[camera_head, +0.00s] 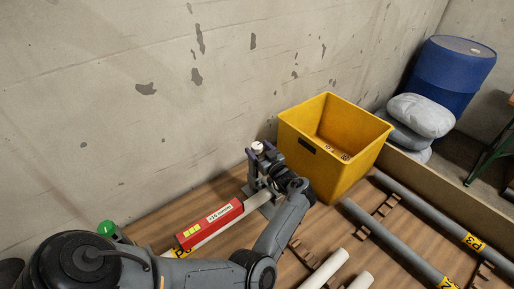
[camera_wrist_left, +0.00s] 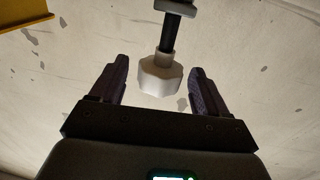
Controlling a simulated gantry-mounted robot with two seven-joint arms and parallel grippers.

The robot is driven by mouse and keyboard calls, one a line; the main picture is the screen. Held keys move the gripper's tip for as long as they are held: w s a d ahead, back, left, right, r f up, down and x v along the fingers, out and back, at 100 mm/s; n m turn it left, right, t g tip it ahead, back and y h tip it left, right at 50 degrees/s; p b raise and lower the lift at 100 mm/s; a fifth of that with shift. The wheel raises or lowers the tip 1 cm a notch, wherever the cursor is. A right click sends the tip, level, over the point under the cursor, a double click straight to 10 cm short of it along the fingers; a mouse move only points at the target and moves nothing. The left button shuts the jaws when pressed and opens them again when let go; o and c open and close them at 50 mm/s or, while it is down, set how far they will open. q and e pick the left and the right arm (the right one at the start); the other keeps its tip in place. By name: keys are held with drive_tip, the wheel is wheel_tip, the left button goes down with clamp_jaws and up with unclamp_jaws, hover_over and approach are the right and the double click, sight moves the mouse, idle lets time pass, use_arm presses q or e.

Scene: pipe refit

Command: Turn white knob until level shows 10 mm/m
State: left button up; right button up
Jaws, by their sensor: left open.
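The white knob (camera_head: 257,146) sits on top of a dark threaded stem. In the left wrist view the faceted knob (camera_wrist_left: 160,76) lies between the two finger pads, with a visible gap on both sides. My left gripper (camera_head: 262,154) is open around the knob and does not appear to touch it. The fingers (camera_wrist_left: 157,82) also show in the wrist view. The red level (camera_head: 211,224) lies along a pale pipe to the left of the knob stand. Its white label has a reading too small to read surely, and yellow blocks show beside it. My right gripper is not visible.
A yellow bin (camera_head: 345,174) stands just right of my gripper. Grey pipes (camera_head: 400,240) lie on wooden supports to the right. White pipe ends (camera_head: 326,268) lie in front. A green-topped item (camera_head: 107,228) is at left. A blue barrel (camera_head: 446,75) and grey sacks (camera_head: 421,114) stand behind.

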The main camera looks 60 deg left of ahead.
use_arm(q)
drive_tip(key=d, duration=0.9)
drive_tip(key=shift+d+p, duration=0.15)
drive_tip(key=shift+p, duration=0.2)
